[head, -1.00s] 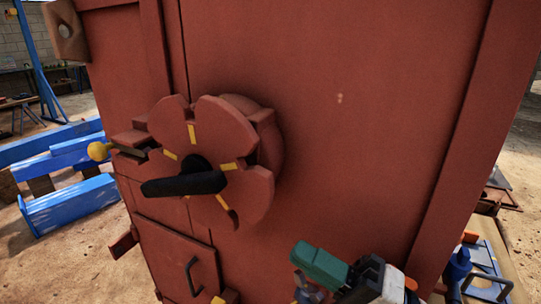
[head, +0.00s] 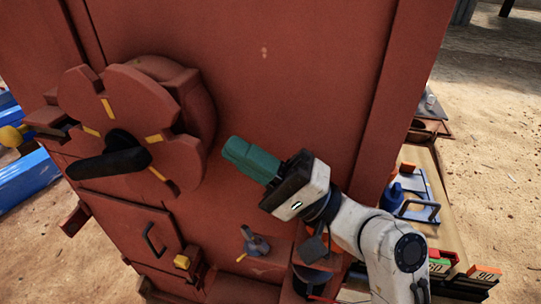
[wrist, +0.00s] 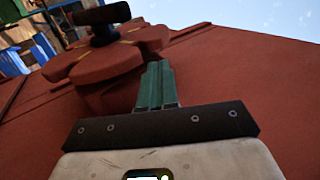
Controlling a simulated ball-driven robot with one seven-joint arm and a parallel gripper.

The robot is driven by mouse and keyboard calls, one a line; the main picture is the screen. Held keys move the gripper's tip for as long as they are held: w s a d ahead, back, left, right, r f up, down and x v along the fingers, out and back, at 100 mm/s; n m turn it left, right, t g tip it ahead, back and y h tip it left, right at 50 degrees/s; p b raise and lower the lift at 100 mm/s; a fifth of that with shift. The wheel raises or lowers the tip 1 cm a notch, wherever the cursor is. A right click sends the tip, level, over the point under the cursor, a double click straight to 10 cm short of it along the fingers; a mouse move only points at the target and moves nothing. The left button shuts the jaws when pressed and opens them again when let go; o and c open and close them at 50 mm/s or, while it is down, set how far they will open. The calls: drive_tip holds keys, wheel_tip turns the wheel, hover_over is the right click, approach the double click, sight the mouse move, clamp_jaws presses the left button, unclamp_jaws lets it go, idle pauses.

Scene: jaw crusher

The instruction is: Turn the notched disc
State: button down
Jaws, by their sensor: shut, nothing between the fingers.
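The notched disc (head: 122,103) is red, with several notches and yellow marks, on the left part of the red machine face. A black handle (head: 108,161) sticks out from its hub. My gripper (head: 229,147) has green fingers that are shut and empty. It is to the right of the disc, apart from it. In the wrist view the disc (wrist: 120,55) and the handle (wrist: 103,14) show beyond the green fingers (wrist: 157,75).
The red machine wall (head: 320,60) fills the middle. Below the disc is a small door with a black handle (head: 153,240) and a yellow block (head: 182,262). A grey fitting (head: 255,243) sits lower centre. A bench with blue-handled items (head: 410,195) stands at right.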

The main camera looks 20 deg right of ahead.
sight(178, 114)
drive_tip(key=p+x, duration=0.2)
drive_tip(key=x, duration=0.4)
drive_tip(key=shift+s, duration=0.1)
drive_tip(key=shift+w+a+r+p, duration=0.2)
drive_tip(key=shift+w+a+p, duration=0.15)
